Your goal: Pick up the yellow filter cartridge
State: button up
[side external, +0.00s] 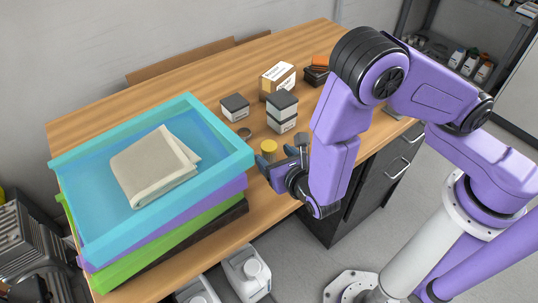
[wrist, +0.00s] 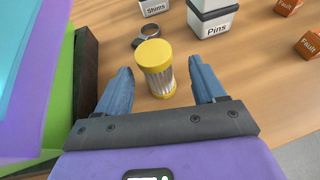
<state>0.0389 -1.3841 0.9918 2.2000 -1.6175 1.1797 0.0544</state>
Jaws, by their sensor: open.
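The yellow filter cartridge (wrist: 156,68) stands upright on the wooden table, with yellow end caps and a pale pleated body. In the side view its yellow top (side external: 269,146) shows just beyond my gripper (side external: 282,164). In the wrist view my gripper (wrist: 159,88) is open, with one blue finger to the left of the cartridge and one to the right. There are gaps on both sides, and neither finger appears to touch it. The cartridge's lower part is partly hidden in the side view.
Stacked trays (side external: 232,161), cyan on top with a folded cloth (side external: 152,168), stand close on the left. A metal ring clamp (wrist: 147,33) lies just behind the cartridge. Boxes labelled Shims (wrist: 154,6) and Pins (wrist: 212,20) stand farther back. Orange Fault blocks (wrist: 308,45) lie right.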

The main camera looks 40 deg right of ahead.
jog(key=shift+f+x, duration=0.15)
jog(key=shift+x, duration=1.2)
jog(key=shift+f+x, duration=0.15)
jog(key=shift+x, duration=1.2)
jog(key=shift+a, duration=0.2)
jog(key=shift+s, duration=0.1)
jog(key=c, duration=1.1)
